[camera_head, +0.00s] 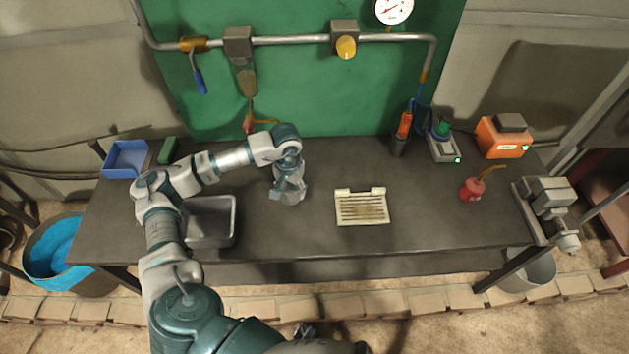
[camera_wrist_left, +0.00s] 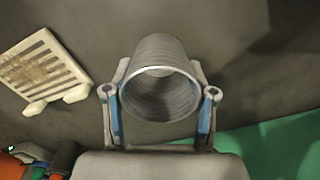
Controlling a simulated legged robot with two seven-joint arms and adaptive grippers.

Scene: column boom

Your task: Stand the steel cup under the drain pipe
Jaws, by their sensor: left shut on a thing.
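My left gripper (camera_head: 289,188) is over the middle of the bench, left of the slotted tray. It is shut on the steel cup (camera_wrist_left: 160,50), a ridged grey cylinder between the fingers in the left wrist view, where the gripper also shows (camera_wrist_left: 160,100). The cup's round open mouth faces the wrist camera and looks empty. In the head view the gripper largely hides the cup. I cannot tell whether its base touches the bench. A grey pipe (camera_head: 290,40) crosses the green panel; a short fitting (camera_head: 247,82) hangs from it, behind my gripper. I cannot tell which part is the drain pipe.
The slotted tray (camera_head: 362,208) also shows in the left wrist view (camera_wrist_left: 42,70). A grey metal bin (camera_head: 234,220) stands left, partly behind my arm. A red oil can (camera_head: 472,189), an orange box (camera_head: 500,138) and a vise (camera_head: 548,200) stand right. The bench front is mostly clear.

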